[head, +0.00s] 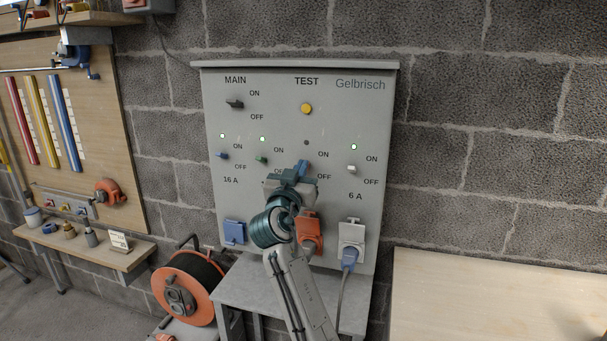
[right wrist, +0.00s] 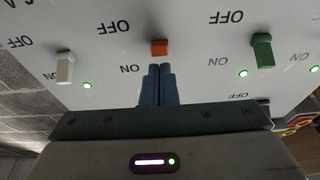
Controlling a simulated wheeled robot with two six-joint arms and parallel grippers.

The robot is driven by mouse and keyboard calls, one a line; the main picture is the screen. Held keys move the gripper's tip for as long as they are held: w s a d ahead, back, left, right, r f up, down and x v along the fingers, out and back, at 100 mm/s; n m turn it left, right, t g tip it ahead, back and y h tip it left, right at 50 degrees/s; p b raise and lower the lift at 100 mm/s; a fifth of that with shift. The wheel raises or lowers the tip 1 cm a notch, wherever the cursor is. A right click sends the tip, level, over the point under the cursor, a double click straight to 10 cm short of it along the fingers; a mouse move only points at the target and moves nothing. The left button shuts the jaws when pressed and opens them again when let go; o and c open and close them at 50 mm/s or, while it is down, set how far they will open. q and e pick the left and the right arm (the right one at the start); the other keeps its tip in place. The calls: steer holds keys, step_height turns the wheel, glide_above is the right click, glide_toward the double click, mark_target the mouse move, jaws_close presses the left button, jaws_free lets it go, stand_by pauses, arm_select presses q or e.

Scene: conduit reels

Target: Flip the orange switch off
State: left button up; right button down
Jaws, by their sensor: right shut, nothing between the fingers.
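The orange switch (right wrist: 159,47) is on the grey panel (head: 345,220), between its ON and OFF marks. In the right wrist view it looks shorter than the white switch (right wrist: 65,68) and green switch (right wrist: 262,50). In the head view my right gripper hides it, and the lamp (head: 306,142) above it is dark. My right gripper (head: 302,165) is shut and empty, its fingertips (right wrist: 160,70) just by the orange switch on the ON side; I cannot tell whether they touch. My left gripper is not in view.
Lit lamps show over the blue switch (head: 222,156), green switch (head: 261,159) and white switch (head: 352,169). A cable reel (head: 190,290) stands at left.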

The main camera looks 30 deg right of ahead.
steer(key=shift+a+r, duration=0.15)
steer(key=shift+a, duration=0.05)
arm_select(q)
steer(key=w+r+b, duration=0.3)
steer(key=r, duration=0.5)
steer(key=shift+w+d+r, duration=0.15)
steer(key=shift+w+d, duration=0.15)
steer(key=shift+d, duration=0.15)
arm_select(e)
steer(key=v, duration=1)
steer(key=shift+s+f, duration=0.15)
steer(key=shift+f, duration=0.1)
